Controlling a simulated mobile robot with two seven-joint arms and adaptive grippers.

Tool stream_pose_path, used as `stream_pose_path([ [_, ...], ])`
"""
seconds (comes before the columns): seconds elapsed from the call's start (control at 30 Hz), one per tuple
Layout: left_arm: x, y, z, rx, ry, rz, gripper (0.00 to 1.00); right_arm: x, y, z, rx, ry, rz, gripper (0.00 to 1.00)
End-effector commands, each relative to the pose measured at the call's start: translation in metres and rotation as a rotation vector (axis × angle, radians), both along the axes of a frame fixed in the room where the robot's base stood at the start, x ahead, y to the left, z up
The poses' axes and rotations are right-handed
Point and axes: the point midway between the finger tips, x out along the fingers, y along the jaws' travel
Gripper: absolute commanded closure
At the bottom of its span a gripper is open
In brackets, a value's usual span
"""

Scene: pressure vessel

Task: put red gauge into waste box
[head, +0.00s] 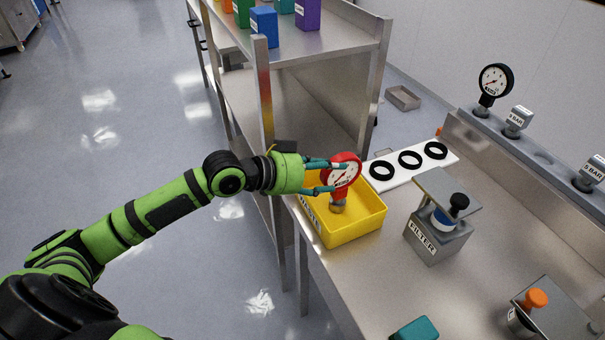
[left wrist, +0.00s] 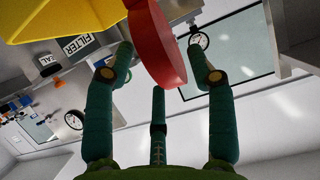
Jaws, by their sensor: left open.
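The red gauge (head: 343,174), with a white dial and a metal stem, is upright at the yellow waste box (head: 352,235), its lower end over or inside the box. I cannot tell whether it rests on the bottom. My left gripper (head: 322,178) is open, with its teal fingers beside the gauge's left edge. In the left wrist view the red rim of the gauge (left wrist: 158,45) lies between the spread fingers (left wrist: 160,65), and the yellow box (left wrist: 60,18) shows at the top left. My right gripper is not in view.
A white strip with black rings (head: 410,160) lies behind the box. A filter block (head: 438,228) stands to its right. A black gauge (head: 495,80) sits on the back ledge. A metal shelf (head: 320,95) with coloured boxes rises behind the gripper. Open floor lies left of the bench.

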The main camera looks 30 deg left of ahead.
Motion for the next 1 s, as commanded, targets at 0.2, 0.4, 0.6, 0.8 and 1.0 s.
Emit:
stream_pose_path([
  [0.2,-0.032,0.024,0.012,0.007,0.003,-0.002,0.44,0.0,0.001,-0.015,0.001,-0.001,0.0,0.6],
  [0.4,-0.047,0.039,0.02,0.004,0.005,0.005,0.44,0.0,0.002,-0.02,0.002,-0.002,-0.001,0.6],
  [0.6,-0.054,0.042,0.026,0.001,0.003,-0.001,0.44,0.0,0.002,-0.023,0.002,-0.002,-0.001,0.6],
  [0.8,-0.056,0.042,0.029,-0.002,0.002,-0.003,0.44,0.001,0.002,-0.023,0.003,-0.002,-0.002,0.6],
  [1.0,-0.052,0.047,0.026,-0.002,0.001,0.013,0.44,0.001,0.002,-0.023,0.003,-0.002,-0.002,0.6],
])
